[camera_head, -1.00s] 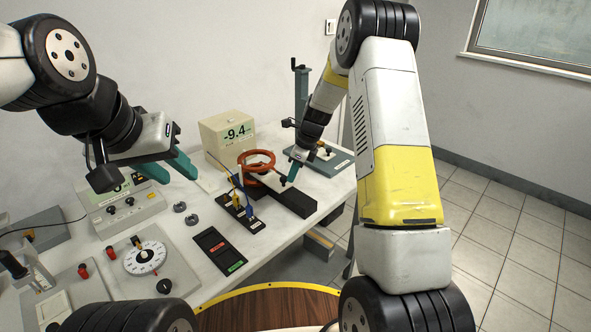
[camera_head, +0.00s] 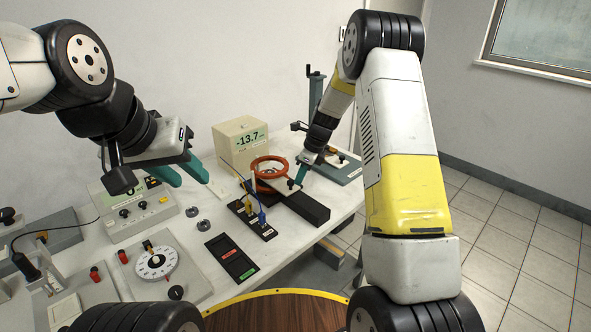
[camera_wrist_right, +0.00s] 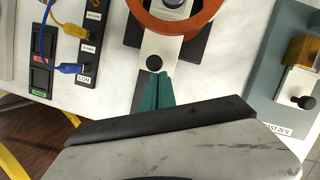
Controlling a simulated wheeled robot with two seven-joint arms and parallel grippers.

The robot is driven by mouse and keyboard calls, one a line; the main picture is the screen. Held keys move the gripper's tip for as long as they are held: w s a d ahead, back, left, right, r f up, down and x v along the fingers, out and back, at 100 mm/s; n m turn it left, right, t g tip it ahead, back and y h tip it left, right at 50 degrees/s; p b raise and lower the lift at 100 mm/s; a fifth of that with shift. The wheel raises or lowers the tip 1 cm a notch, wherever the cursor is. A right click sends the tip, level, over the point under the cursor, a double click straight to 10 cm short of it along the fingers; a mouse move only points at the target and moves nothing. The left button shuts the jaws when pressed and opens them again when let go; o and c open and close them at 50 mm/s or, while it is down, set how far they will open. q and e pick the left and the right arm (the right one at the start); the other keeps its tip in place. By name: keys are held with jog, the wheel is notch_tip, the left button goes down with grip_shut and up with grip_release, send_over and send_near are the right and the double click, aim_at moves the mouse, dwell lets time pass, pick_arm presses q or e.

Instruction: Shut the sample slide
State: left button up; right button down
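The sample slide (camera_wrist_right: 160,44) is a pale plate with a black knob (camera_wrist_right: 182,62) at its near end. It reaches under the orange coil (camera_wrist_right: 172,24); its far part is hidden. In the head view the knob (camera_head: 291,183) sits on the slide just outside the coil (camera_head: 257,174), above a long black base (camera_head: 306,207). My right gripper (camera_wrist_right: 158,76) has its teal fingers together at the slide's near end, beside the knob; contact is unclear. It also shows in the head view (camera_head: 298,180). My left gripper (camera_head: 192,180) is open and empty above the bench.
A beige meter (camera_head: 238,148) behind the coil reads -13.7. A black terminal strip (camera_head: 252,220) with blue and yellow leads stands left of the base. A dial box (camera_head: 157,262) is at front left. A grey-green stand (camera_head: 330,170) is at right.

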jog(key=s+d+r+n+t, duration=0.1)
jog(key=s+d+r+n, duration=0.2)
jog(key=r, duration=0.6)
jog(key=s+d+r+n, duration=0.1)
jog(key=s+d+r, duration=0.2)
jog(key=s+r, duration=0.45)
pick_arm(q)
jog(key=shift+s, duration=0.35)
pick_arm(e)
jog(key=s+r+n+t, duration=0.1)
jog(key=s+r+n, duration=0.2)
jog(key=s+n, duration=0.3)
jog(key=s+r+n+t, duration=0.1)
jog(key=s+r+n, duration=0.2)
jog(key=s+n, duration=0.4)
jog(key=s+r+n+t+h, duration=0.1)
jog(key=s+r+n, duration=0.2)
jog(key=s, duration=0.9)
jog(key=n, duration=0.3)
jog(key=shift+s+a+r+n+t, duration=0.25)
jog(key=shift+a+r+n+t, duration=0.05)
jog(key=shift+a+r, duration=0.1)
pick_arm(q)
jog(key=shift+c, duration=0.3)
